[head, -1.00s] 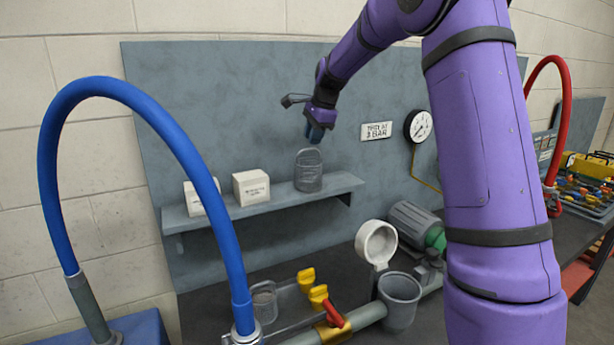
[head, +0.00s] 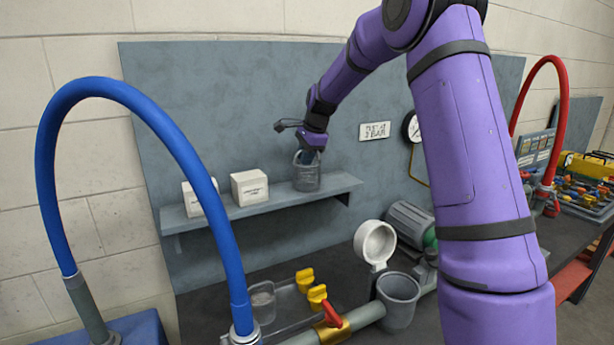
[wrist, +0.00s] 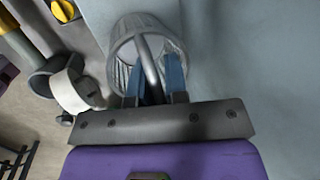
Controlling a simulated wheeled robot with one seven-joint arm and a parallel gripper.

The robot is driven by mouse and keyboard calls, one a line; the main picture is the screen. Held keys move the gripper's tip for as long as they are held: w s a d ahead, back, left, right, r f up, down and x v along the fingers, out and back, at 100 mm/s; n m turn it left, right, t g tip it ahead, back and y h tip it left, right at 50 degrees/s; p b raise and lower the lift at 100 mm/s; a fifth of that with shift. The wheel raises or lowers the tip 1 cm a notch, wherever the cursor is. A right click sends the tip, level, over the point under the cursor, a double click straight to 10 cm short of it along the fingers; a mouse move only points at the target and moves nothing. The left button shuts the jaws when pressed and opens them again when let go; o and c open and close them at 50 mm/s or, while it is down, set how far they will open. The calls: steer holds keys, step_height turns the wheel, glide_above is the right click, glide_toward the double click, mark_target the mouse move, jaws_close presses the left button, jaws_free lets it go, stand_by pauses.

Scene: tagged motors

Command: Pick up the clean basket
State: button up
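The clean basket (head: 307,180) is a grey mesh cylinder standing upright on the wall shelf (head: 265,207), at the right of two white boxes. My gripper (head: 305,158) is pointed down at the basket's top, its fingertips at the rim. In the wrist view the basket (wrist: 122,50) is seen from above, with a grey handle arching across its mouth. The two blue fingers (wrist: 157,78) stand apart, one on each side of the handle. A gap shows between the handle and the right finger, so the gripper looks open.
Two white boxes (head: 250,188) stand on the shelf left of the basket. Below are an open grey strainer pot (head: 399,300), a round white lid (head: 375,243), yellow valve handles (head: 317,296) and a clear container (head: 263,302). A blue hose (head: 150,118) arches at the left front.

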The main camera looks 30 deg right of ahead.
jaws_close()
